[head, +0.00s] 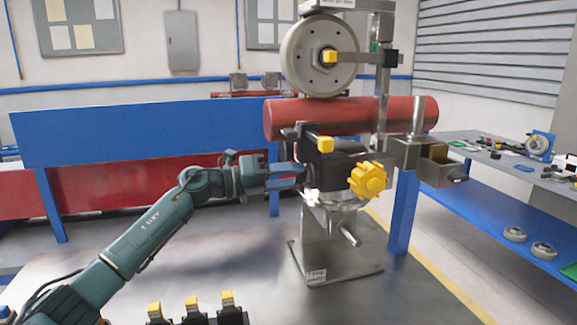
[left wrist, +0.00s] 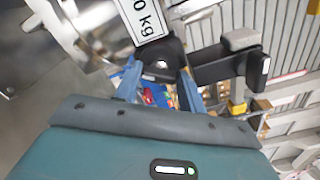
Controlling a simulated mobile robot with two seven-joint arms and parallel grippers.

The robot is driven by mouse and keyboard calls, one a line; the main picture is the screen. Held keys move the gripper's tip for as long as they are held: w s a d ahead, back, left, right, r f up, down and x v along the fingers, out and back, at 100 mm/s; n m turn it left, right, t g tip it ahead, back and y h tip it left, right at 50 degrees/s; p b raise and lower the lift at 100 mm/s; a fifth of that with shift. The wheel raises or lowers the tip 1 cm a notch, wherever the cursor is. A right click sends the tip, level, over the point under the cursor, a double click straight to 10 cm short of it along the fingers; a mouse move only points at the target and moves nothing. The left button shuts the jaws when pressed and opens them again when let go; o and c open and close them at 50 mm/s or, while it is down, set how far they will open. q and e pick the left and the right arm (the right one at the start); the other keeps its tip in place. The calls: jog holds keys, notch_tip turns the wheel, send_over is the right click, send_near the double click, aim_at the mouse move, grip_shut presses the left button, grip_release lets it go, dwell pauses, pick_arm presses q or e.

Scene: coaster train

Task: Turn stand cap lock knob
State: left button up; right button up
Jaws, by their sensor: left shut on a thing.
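A metal stand (head: 325,235) rises from a flat base plate and carries a dark head (head: 340,165) under a red cylinder. A yellow lobed knob (head: 367,180) sits on the right front of the head, apart from my left gripper. My left gripper (head: 300,173) reaches in from the left, its blue fingers at the left side of the head. In the left wrist view, the fingers are shut on a small dark part (left wrist: 161,68) below a white "kg" label (left wrist: 143,18). Its shape is mostly hidden, so I cannot tell if it is the lock knob. My right gripper is not in view.
The red cylinder (head: 350,118) and a large grey wheel (head: 320,55) are above the head. A black arm with a yellow end (head: 325,145) projects close by. Several yellow-topped pieces (head: 192,305) stand at the front. A blue bench (head: 500,225) with parts is at right.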

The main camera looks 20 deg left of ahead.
pick_arm(q)
jog(key=shift+n, duration=3.5)
jog(key=o, duration=1)
jog(key=shift+f, duration=0.1)
jog(key=shift+a, duration=0.2)
